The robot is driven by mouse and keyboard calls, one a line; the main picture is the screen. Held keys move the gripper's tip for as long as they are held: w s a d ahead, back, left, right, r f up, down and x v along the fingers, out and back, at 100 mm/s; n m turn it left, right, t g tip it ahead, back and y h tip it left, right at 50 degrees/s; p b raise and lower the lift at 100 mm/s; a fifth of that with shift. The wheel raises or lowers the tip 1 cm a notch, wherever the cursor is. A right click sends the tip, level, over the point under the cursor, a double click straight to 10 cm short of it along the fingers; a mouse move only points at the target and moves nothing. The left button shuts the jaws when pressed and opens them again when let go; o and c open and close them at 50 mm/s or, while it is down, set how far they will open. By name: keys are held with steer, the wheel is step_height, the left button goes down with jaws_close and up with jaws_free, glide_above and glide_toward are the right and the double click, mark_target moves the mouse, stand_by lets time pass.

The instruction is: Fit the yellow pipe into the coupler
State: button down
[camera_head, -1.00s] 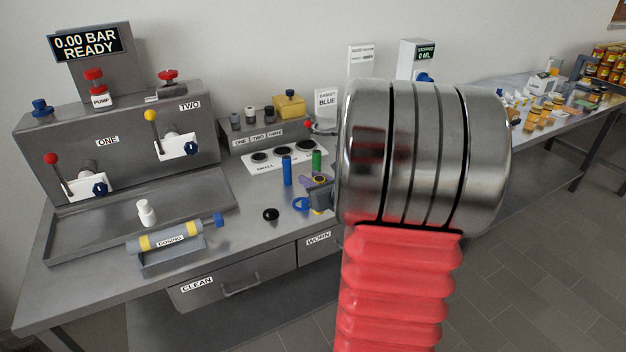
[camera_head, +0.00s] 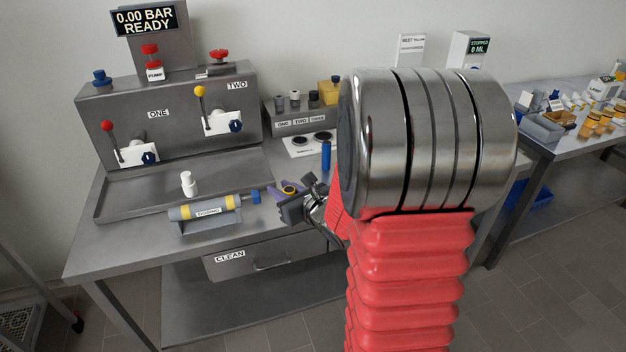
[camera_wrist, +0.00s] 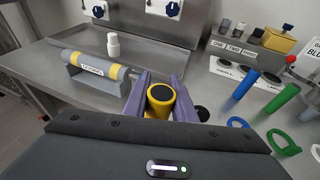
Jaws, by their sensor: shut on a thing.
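My gripper (camera_wrist: 160,92) is shut on the yellow pipe (camera_wrist: 159,109), whose round dark end faces up between the purple fingers in the wrist view. In the head view my gripper (camera_head: 287,190) is over the bench, just right of the grey yellow-banded cylinder (camera_head: 205,211) marked DOSING, with the yellow pipe's end (camera_head: 289,189) small between the fingers. The pipe's lower part is hidden. Nothing is labelled as the coupler, so I cannot tell which part it is. Ports ONE (camera_head: 133,140) and TWO (camera_head: 222,113) are on the steel panel behind.
A white bottle (camera_head: 189,184) stands on the tray. Blue (camera_wrist: 247,84) and green (camera_wrist: 284,98) pipes stand to the right, near blue (camera_wrist: 237,122) and green (camera_wrist: 284,143) rings and a black ring (camera_wrist: 201,113). A holed white block (camera_wrist: 245,72) is behind them.

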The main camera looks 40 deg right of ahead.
steer(key=w+a+f+n+y, duration=0.1)
steer(key=a+y, duration=0.1)
steer(key=a, duration=0.7)
steer(key=w+a+f+n+y, duration=0.1)
steer(key=a+f+n+y, duration=0.1)
steer(key=a, duration=0.8)
steer(key=shift+a+n+g, duration=0.3)
